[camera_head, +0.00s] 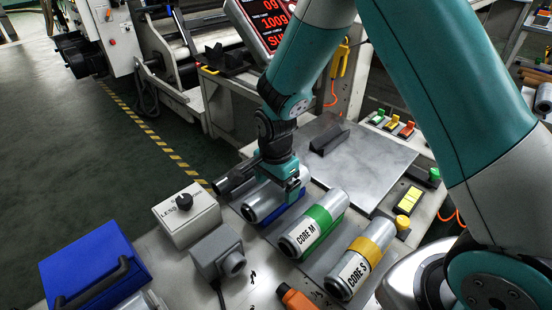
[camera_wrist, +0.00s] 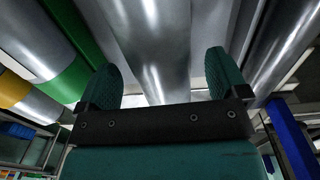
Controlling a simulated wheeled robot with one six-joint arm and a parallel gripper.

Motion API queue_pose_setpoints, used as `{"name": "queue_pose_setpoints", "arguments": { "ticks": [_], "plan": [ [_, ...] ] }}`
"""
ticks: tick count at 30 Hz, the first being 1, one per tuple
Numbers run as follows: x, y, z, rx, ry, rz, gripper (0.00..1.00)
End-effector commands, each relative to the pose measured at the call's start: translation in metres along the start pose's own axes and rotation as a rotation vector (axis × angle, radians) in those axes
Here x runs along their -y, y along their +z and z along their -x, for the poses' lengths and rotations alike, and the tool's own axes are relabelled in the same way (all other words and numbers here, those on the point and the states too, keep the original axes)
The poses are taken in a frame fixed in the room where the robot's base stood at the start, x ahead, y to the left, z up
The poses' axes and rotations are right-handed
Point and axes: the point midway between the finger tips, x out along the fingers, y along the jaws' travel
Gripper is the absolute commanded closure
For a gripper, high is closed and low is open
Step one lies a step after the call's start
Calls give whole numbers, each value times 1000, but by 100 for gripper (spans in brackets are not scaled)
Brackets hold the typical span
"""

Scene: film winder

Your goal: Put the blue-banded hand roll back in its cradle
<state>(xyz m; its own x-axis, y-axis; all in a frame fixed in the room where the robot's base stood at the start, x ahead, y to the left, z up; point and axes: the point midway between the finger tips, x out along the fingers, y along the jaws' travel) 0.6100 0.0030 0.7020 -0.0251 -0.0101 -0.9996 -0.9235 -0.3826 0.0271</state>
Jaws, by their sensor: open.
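The blue-banded hand roll (camera_head: 258,207) is a silver cylinder lying left of the green-banded roll in the head view. Its blue band shows only in part under my gripper. My gripper (camera_head: 291,187) is down at this roll, its teal fingers open. In the wrist view a silver cylinder (camera_wrist: 155,40) lies in front of and between the two fingers of my gripper (camera_wrist: 166,80). I cannot tell whether the fingers touch it. No blue band shows on it there. I cannot tell whether the roll sits in its cradle, as the gripper and roll hide what is below.
The green-banded CORE M roll (camera_head: 311,231) lies close on the right, then the yellow-banded CORE S roll (camera_head: 360,261). A white box with a black knob (camera_head: 187,215), a grey block (camera_head: 217,254) and a blue case (camera_head: 92,268) stand left. A grey plate (camera_head: 362,160) lies behind.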

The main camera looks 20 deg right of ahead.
Motion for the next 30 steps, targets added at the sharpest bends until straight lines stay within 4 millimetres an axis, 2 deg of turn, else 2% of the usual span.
{"name": "queue_pose_setpoints", "arguments": {
  "ticks": [12,18,24,30],
  "plan": [
    [1,0,103,-1,-7,0,8],
    [0,0,143,-1,-5,0,8],
    [0,0,163,0,-2,0,8],
    [0,0,166,0,-2,0,8]
  ]
}}
